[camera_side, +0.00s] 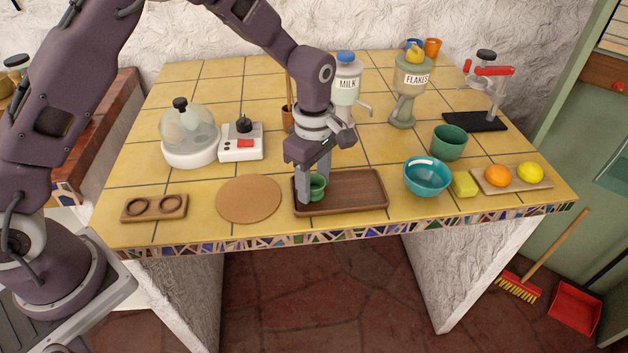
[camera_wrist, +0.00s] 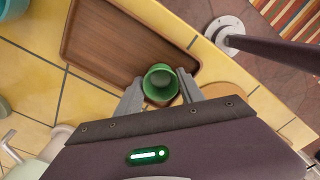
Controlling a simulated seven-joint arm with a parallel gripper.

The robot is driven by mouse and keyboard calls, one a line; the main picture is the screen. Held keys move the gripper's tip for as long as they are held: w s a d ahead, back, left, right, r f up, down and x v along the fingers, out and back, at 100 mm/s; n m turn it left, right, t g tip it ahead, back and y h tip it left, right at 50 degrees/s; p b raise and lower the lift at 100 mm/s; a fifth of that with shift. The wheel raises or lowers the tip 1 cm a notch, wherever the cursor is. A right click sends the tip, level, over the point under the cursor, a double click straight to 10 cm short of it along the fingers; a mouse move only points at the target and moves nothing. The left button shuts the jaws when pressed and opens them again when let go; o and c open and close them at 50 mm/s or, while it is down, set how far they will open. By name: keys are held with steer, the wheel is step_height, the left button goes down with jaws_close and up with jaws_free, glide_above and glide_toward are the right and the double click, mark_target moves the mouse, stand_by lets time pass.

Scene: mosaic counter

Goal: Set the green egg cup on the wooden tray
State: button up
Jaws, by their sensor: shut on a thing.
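The green egg cup (camera_side: 316,187) is between the fingers of my gripper (camera_side: 311,190), at the left end of the wooden tray (camera_side: 362,187). My gripper is shut on the cup and points down. In the wrist view the green egg cup (camera_wrist: 160,82) shows its open top between the two fingertips of my gripper (camera_wrist: 160,94), over the corner of the wooden tray (camera_wrist: 110,45). The cup looks upright and very low over the tray. I cannot tell whether its base touches the tray. A finger hides part of the cup in the side view.
A round cork mat (camera_side: 248,199) lies left of the tray. A teal bowl (camera_side: 427,177) stands close to its right. A wooden holder with two rings (camera_side: 154,207) is at the left front. The counter's front edge is close to the tray.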

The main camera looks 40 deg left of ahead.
steer(key=shift+f, duration=0.1)
steer(key=o, duration=1.1)
steer(key=shift+o, duration=0.2)
step_height(320, 180, up, 12)
steer(key=s+a+r+m+t, duration=0.2)
steer(key=s+a+r+m, duration=0.4)
steer(key=s+r, duration=0.5)
steer(key=s+a+f+m+t, duration=0.1)
steer(key=s+a+m+t, duration=0.2)
steer(key=s+m, duration=0.9)
steer(key=s, duration=0.4)
steer(key=shift+t, duration=0.3)
